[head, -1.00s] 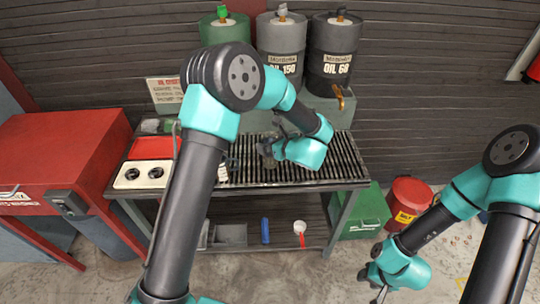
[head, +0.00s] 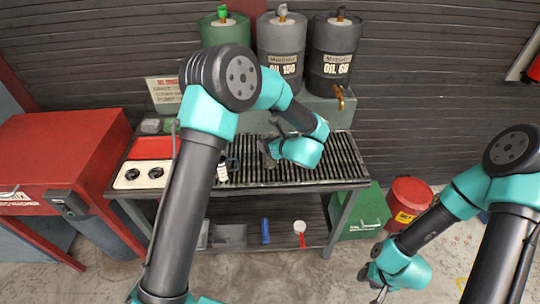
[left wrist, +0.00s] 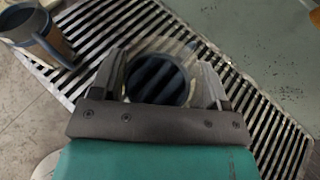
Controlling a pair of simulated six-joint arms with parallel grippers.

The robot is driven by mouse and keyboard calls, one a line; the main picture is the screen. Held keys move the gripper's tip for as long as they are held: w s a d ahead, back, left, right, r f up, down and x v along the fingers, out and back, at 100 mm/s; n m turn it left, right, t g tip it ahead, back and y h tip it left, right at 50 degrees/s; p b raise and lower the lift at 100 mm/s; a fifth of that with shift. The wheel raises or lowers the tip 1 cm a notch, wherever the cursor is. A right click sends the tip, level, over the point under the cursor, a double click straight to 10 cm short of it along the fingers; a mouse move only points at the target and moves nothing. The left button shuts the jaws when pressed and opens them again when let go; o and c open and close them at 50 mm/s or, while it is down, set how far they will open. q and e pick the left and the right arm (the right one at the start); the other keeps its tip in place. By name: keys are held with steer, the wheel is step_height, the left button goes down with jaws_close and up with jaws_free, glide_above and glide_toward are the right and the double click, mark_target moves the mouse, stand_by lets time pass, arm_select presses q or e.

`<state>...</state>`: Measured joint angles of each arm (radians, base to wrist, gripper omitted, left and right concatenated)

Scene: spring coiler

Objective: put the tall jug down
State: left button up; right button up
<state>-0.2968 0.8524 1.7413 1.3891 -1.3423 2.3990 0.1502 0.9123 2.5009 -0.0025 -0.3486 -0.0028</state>
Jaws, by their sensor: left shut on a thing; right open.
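My left gripper (left wrist: 160,88) is shut on a round, clear-walled vessel, which I take to be the tall jug (left wrist: 160,52). In the left wrist view I look down into its open mouth, and dark grate bars show through it. In the head view my left gripper (head: 270,150) is over the middle of the slatted grate (head: 325,165), and the jug is mostly hidden by the gripper and wrist. I cannot tell if its base touches the slats. My right gripper (head: 376,283) is open and empty at lower right, away from the bench.
A second vessel with a handle (left wrist: 36,32) stands on the grate to the left of the held jug. Drums (head: 281,45) stand behind the bench, with a brass tap (head: 340,97) at right. A cream panel with two round openings (head: 140,175) is at left. The grate's right side is clear.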

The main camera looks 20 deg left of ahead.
arm_select(q)
steer(key=c, duration=0.8)
steer(key=shift+o, duration=0.2)
steer(key=shift+r, duration=0.1)
steer(key=shift+r, duration=0.55)
steer(key=shift+s+d+r, duration=0.1)
steer(key=shift+s+r, duration=0.15)
steer(key=shift+r, duration=0.35)
steer(key=shift+s+d+r, duration=0.1)
steer(key=shift+s+r, duration=0.1)
steer(key=shift+r, duration=0.4)
steer(key=s+d+r, duration=0.1)
steer(key=s+d, duration=0.3)
steer(key=s, duration=1)
steer(key=shift+s+r, duration=0.15)
steer(key=shift+s, duration=0.1)
